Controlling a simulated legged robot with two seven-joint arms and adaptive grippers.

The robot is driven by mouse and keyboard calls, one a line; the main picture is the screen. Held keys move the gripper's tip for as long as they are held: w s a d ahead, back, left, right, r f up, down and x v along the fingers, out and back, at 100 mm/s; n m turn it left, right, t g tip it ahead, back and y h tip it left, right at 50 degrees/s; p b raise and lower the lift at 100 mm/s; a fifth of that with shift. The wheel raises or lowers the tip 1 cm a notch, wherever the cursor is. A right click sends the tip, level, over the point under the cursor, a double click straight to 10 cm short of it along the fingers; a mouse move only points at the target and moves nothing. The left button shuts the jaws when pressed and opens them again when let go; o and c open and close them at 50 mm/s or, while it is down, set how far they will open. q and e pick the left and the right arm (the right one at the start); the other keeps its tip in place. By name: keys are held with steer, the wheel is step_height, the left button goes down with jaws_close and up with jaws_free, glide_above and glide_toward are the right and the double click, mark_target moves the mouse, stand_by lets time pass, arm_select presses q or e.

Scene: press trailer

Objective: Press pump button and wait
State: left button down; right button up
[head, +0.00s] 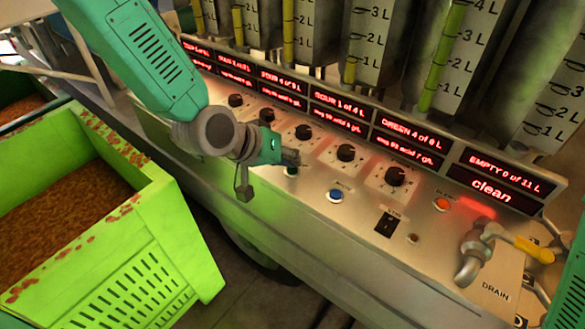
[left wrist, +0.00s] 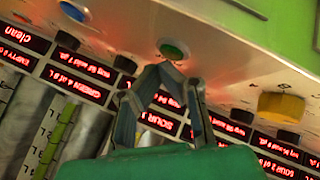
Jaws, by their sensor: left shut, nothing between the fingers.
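A metal control panel (head: 300,198) carries a row of black knobs with buttons below them. A green button (head: 291,171) sits at the panel's front edge and shows larger in the left wrist view (left wrist: 174,47). My left gripper (head: 289,158) is shut and empty, its tips right at the green button and partly covering it in the head view. In the left wrist view its fingertips (left wrist: 165,69) point at the button; I cannot tell whether they touch it. A blue button (head: 336,195) lies to the right. I cannot read the green button's label. My right gripper is not in view.
Red displays (head: 340,112) line the panel's back below several gauge tubes (head: 445,60). A black switch (head: 387,223), a lit orange-red light (head: 441,204) and a yellow-handled tap (head: 480,250) are at right. A green bin (head: 170,240) of brown material stands left.

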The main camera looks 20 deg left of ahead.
mark_target(291, 170)
arm_select(q)
steer(key=shift+f, duration=0.5)
stand_by(0.6)
steer(key=shift+r, duration=0.1)
steer(key=shift+r+p, duration=0.6)
steer(key=shift+r, duration=0.15)
steer(key=shift+r+p, duration=2.2)
steer(key=shift+r, duration=0.25)
step_height(291, 170, up, 10)
steer(key=p, duration=0.8)
steer(key=shift+p, duration=0.4)
